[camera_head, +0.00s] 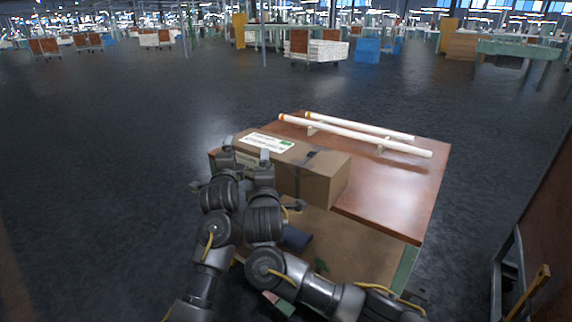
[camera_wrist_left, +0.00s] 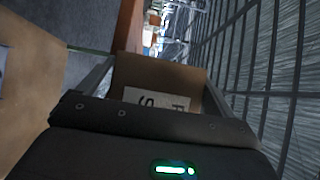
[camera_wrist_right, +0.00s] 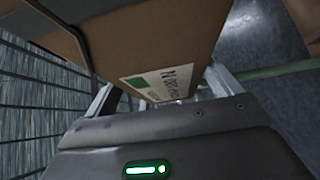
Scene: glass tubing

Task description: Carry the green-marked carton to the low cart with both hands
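The brown carton (camera_head: 318,180) rests on the wooden tabletop, with dark tape across it and a white label bearing a green mark (camera_head: 286,143) on top. My left gripper (camera_head: 228,150) and right gripper (camera_head: 265,163) are both at the carton's left part, close together. In the left wrist view, the fingers (camera_wrist_left: 155,85) are spread, with a labelled brown face (camera_wrist_left: 165,78) between them. In the right wrist view, the fingers (camera_wrist_right: 165,95) are spread at the carton (camera_wrist_right: 165,45), whose green-marked label (camera_wrist_right: 150,80) shows. Contact is unclear. I cannot identify the low cart for certain.
Two long white tubes (camera_head: 355,135) lie on supports at the table's (camera_head: 400,195) back right. Below the top is a lower brown surface (camera_head: 345,250) with a dark blue item (camera_head: 297,238). A metal-framed object (camera_head: 512,280) stands at the right. Dark floor (camera_head: 120,130) is clear left.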

